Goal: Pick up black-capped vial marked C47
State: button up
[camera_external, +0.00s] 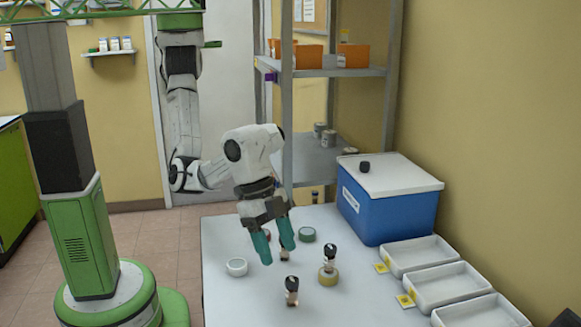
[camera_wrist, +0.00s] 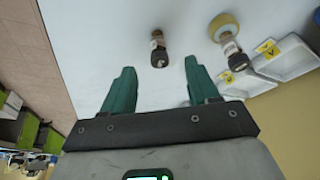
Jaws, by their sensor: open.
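Several small black-capped vials stand on the white table; none of their markings is legible, so I cannot tell which is C47. One vial (camera_external: 292,298) stands upright at the front. Another vial (camera_external: 329,265) stands on a yellow tape roll (camera_external: 328,279). A third vial (camera_external: 284,254) is partly hidden beside my finger. My gripper (camera_external: 279,256) is open and empty above the table, teal fingers pointing down. In the wrist view, a vial (camera_wrist: 158,42) shows beyond the gap between my fingertips (camera_wrist: 159,65), and the vial on the tape roll (camera_wrist: 229,47) is to the right.
White (camera_external: 236,267), green (camera_external: 307,234) and partly hidden red tape rolls lie on the table. A blue cooler (camera_external: 378,216) with a black object (camera_external: 364,167) on its lid stands behind. Three white trays (camera_external: 418,255) line the right side. The table's front left is clear.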

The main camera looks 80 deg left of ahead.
aim_at(296, 308)
jog(key=p+x, duration=0.1)
jog(key=x, duration=1)
jog(key=shift+d+r, duration=0.1)
jog(key=shift+d, duration=0.05)
jog(key=c, duration=1)
jog(key=shift+c, duration=0.2)
